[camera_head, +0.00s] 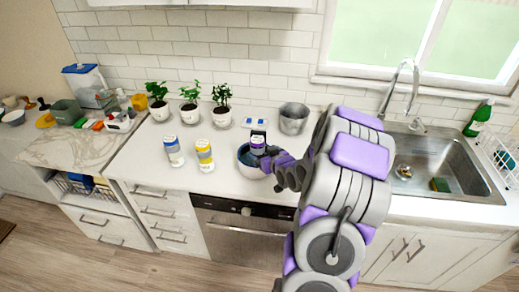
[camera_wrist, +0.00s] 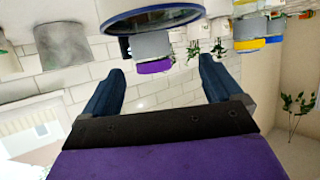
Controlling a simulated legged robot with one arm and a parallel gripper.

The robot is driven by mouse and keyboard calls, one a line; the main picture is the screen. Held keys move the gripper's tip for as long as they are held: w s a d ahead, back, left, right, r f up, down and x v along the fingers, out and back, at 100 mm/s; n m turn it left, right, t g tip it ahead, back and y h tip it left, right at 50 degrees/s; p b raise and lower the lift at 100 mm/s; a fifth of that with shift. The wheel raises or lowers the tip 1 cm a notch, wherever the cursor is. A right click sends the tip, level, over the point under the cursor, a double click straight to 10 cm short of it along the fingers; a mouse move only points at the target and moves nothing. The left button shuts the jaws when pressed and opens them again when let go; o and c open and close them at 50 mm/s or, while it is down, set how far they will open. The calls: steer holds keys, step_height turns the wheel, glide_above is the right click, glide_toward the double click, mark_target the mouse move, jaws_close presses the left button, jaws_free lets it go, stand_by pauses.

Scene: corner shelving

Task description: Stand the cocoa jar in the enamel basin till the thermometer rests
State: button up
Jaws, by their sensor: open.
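The basin (camera_head: 241,166) stands on the counter near its front edge, with bluish contents; its dark-blue rim shows at the top of the upside-down wrist view (camera_wrist: 110,20). The jar with a purple lid (camera_head: 258,141) is at the basin's far side; it also shows in the wrist view (camera_wrist: 152,50). There it appears beyond the rim, but whether it stands inside is not clear. My gripper (camera_head: 272,162) is beside the basin, its fingers apart and empty in the wrist view (camera_wrist: 160,80). I cannot make out a thermometer reading.
A blue-and-white jar (camera_head: 174,151) and a yellow-and-white jar (camera_head: 205,156) stand left of the basin. A metal pot (camera_head: 293,119) and potted plants (camera_head: 190,108) are behind. The sink (camera_head: 440,165) is right.

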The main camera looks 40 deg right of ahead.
steer(key=s+a+r+n+g+y, duration=0.1)
steer(key=s+a+r+g, duration=0.25)
steer(key=a, duration=0.45)
steer(key=s+a+r+n+g, duration=0.1)
steer(key=s+a+r+g, duration=0.1)
steer(key=s+a+g, duration=0.45)
steer(key=s+a+r+g+y, duration=0.1)
steer(key=s+a+r, duration=0.3)
steer(key=s+a, duration=0.6)
steer(key=s+a+r+g+y, duration=0.1)
steer(key=s+a+r+g, duration=0.2)
steer(key=s+a, duration=0.6)
steer(key=s+r, duration=0.1)
steer(key=s, duration=0.4)
steer(key=shift+s+a+n+g, duration=0.25)
steer(key=shift+a+n+g, duration=0.1)
steer(key=shift+n+g, duration=0.05)
steer(key=shift+d+f, duration=0.1)
steer(key=shift+f, duration=0.2)
